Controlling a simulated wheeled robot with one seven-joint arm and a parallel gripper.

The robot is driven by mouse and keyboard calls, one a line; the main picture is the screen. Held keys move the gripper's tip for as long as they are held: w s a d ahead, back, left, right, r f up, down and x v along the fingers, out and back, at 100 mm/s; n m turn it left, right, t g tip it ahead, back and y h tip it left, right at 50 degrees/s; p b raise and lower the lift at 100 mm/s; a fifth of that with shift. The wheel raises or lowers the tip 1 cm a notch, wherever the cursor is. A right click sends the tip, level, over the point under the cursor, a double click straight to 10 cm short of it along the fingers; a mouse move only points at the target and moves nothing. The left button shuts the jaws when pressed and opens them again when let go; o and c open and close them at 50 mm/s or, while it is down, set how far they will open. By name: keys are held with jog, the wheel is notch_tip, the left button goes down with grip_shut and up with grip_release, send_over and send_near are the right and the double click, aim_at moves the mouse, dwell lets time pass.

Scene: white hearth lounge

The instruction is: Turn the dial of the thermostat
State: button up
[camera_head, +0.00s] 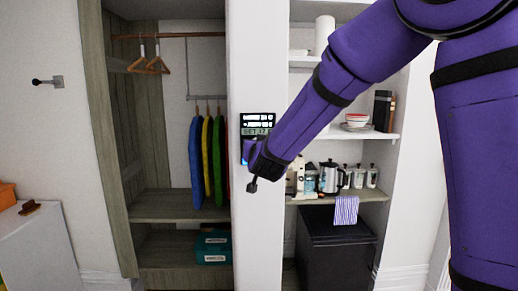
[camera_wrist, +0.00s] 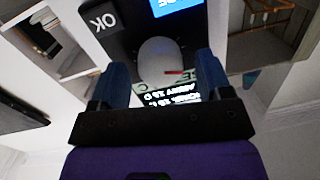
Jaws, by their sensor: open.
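The thermostat (camera_head: 257,120) is a dark panel with a lit screen on the white wall pillar between the wardrobe and the shelves. Its screen seems to read "SET 17", and my gripper (camera_head: 254,163) covers its lower part. In the wrist view the thermostat appears upside down, with an "OK" button (camera_wrist: 103,21) and lit text. The round grey dial (camera_wrist: 158,58), with a small red mark, lies between the two blue fingers of my gripper (camera_wrist: 161,68). The fingers are open, one on each side of the dial; I cannot tell whether they touch it.
An open wardrobe with coloured garments (camera_head: 207,160) and a teal box (camera_head: 213,247) is left of the pillar. Shelves with a kettle (camera_head: 331,178) and jars stand right, above a black cabinet (camera_head: 335,240). A white cabinet (camera_head: 45,250) is far left.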

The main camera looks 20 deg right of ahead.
jog(key=v, duration=1)
jog(key=shift+s, duration=0.4)
jog(key=s+d+n+g+y, duration=0.1)
jog(key=s+d+g, duration=0.2)
jog(key=s, duration=0.7)
jog(key=s+d+f+n+g+y, duration=0.1)
jog(key=s+d+g, duration=0.2)
jog(key=s, duration=0.6)
jog(key=s+d+f+n+g+y, duration=0.1)
jog(key=s+d+g, duration=0.3)
jog(key=s, duration=0.6)
jog(key=shift+s+g, duration=0.35)
jog(key=shift+g, duration=0.45)
